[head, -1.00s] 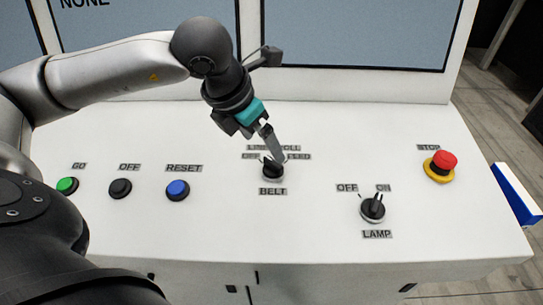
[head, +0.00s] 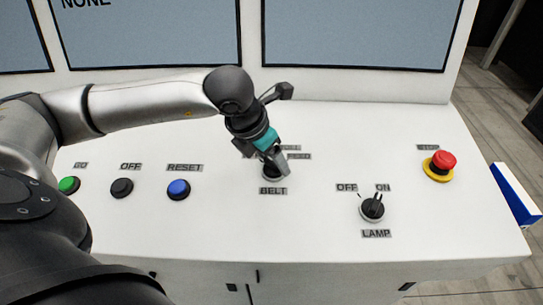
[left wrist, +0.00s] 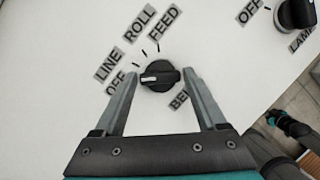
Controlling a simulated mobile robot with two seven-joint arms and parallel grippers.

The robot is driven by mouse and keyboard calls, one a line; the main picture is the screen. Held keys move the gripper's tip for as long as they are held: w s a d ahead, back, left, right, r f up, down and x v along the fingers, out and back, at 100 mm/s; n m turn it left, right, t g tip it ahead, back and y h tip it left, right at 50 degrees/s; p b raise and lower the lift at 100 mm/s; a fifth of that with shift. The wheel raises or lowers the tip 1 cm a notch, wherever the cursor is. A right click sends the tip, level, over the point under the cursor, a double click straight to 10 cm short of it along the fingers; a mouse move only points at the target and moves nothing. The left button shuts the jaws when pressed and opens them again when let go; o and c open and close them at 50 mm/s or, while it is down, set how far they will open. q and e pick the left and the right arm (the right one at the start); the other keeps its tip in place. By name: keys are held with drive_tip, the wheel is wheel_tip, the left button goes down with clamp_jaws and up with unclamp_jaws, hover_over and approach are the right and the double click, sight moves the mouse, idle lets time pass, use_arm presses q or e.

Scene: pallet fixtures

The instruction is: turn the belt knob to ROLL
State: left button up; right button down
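The belt knob (left wrist: 160,76) is a round black dial with a white mark, in the left wrist view. Its mark points left, towards the OFF label (left wrist: 116,83). The LINE (left wrist: 108,64), ROLL (left wrist: 140,23) and FEED (left wrist: 164,23) labels fan around it. My left gripper (left wrist: 162,75) is open, its fingers on either side of the knob with small gaps showing. In the head view my left gripper (head: 277,164) covers most of the knob and its labels. A dark and teal part, likely my right gripper (left wrist: 290,125), shows at the wrist view's right edge; its fingers are unclear.
The white panel also carries a lamp knob (head: 372,208), a red stop button (head: 441,162), and green (head: 69,185), black (head: 121,188) and blue (head: 178,189) buttons. Screens (head: 350,35) stand behind. The panel between the controls is clear.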

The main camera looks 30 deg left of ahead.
use_arm(q)
drive_tip(key=c, duration=1)
drive_tip(key=m+b, duration=0.1)
drive_tip(key=m+h+b, duration=0.1)
drive_tip(key=b, duration=0.1)
drive_tip(key=shift+w+a+f+m, duration=0.1)
drive_tip(key=shift+f+m, duration=0.05)
drive_tip(key=shift+m, duration=0.15)
drive_tip(key=m+h+b, duration=0.1)
drive_tip(key=m, duration=0.1)
drive_tip(key=shift+m+g+b, duration=0.3)
drive_tip(key=shift+b, duration=0.1)
drive_tip(key=m+b, duration=0.1)
drive_tip(key=m, duration=0.1)
drive_tip(key=shift+w+m+g+h, duration=0.1)
drive_tip(key=shift+m+g+h, duration=0.2)
drive_tip(key=shift+g, duration=0.1)
drive_tip(key=shift+a+r+m+g+h+b, duration=0.1)
drive_tip(key=shift+m+g+h+b, duration=0.2)
drive_tip(key=shift+m, duration=0.65)
drive_tip(key=shift+r+m+g+h+b, duration=0.1)
drive_tip(key=shift+m+g+b, duration=0.25)
drive_tip(key=shift+m, duration=0.6)
